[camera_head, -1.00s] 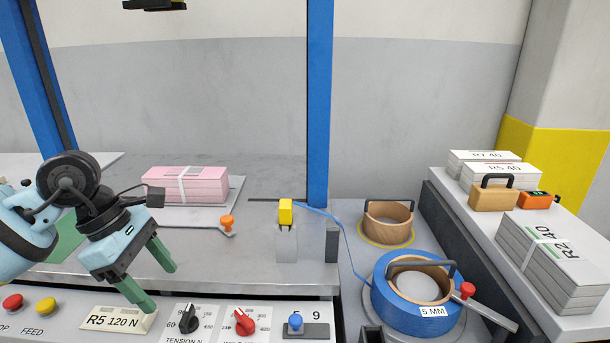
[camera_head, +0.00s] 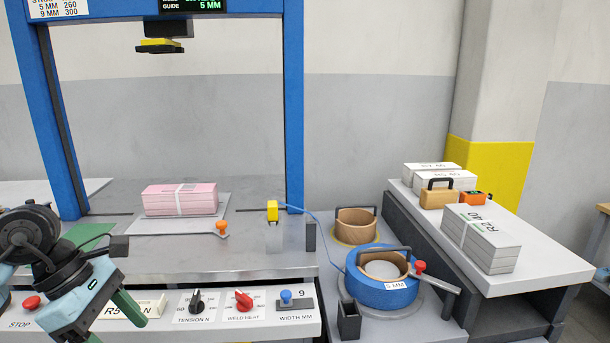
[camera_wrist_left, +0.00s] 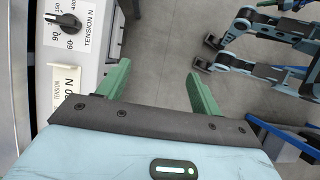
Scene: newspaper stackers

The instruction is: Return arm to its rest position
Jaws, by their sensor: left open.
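My left gripper (camera_head: 112,322) is at the lower left in the head view, with green fingers spread and nothing between them. It is in front of the control panel (camera_head: 75,311), partly covering the panel's "R5" label (camera_head: 148,307). In the left wrist view the open left gripper (camera_wrist_left: 160,82) has grey floor between its fingers, and the panel's tension knob (camera_wrist_left: 64,22) is at the upper left. My right gripper is not seen in the head view.
A strapped pink stack (camera_head: 180,200) lies on the machine table (camera_head: 160,253). A blue strap coil (camera_head: 372,290) and white bundles (camera_head: 483,240) on a side bench (camera_head: 500,277) are at right. Blue-grey jointed limbs (camera_wrist_left: 265,28) stand over the floor in the wrist view; whose they are is unclear.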

